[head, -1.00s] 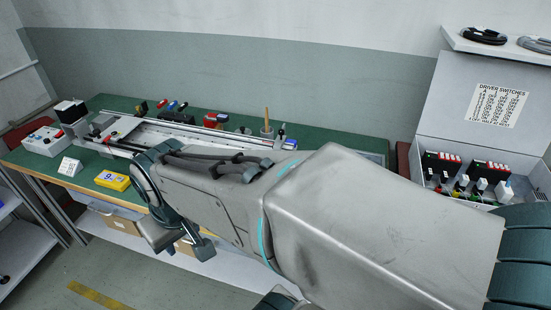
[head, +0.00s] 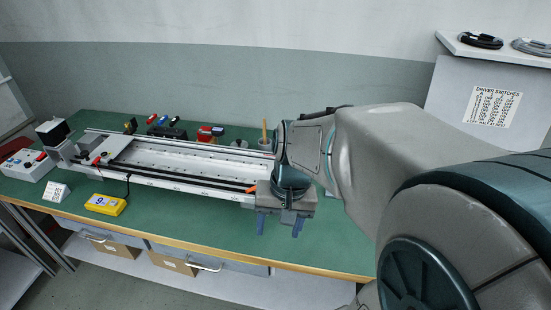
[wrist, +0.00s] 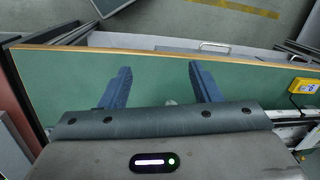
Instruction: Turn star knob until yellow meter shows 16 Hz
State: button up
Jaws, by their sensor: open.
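The yellow meter (head: 105,205) lies on the green bench at the front left; its display seems to start with 9, the rest too small to read. It also shows at the right edge of the wrist view (wrist: 303,86). My gripper (head: 280,224) is at the right end of the gantry rail (head: 175,178), fingers apart and pointing down toward the bench's front edge. In the wrist view my gripper (wrist: 160,68) is open with bare green bench between its fingertips. A small pale piece (wrist: 171,102) shows near its palm; I cannot tell if it is the star knob, which I cannot otherwise make out.
A red-topped item (head: 206,133) and a cup with a stick (head: 265,143) stand behind the rail. The bench front (head: 190,222) between meter and gripper is mostly clear.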

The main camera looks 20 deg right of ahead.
jog(key=w+d+f+m+t+y, duration=0.2)
jog(key=d+f+m+t+y, duration=0.2)
jog(key=d+m, duration=0.4)
jog(key=w+d+f+m+t+y, duration=0.3)
jog(key=d+f+m+t+y, duration=0.15)
jog(key=d+m, duration=0.3)
jog(key=w+d+f+m+t+y, duration=0.2)
jog(key=d+f+m+t+y, duration=0.15)
jog(key=d+m, duration=0.45)
jog(key=p+x, duration=0.2)
jog(key=x, duration=1.1)
jog(key=shift+f+n, duration=0.45)
jog(key=shift+f, duration=0.1)
jog(key=shift+d, duration=0.1)
jog(key=c, duration=1)
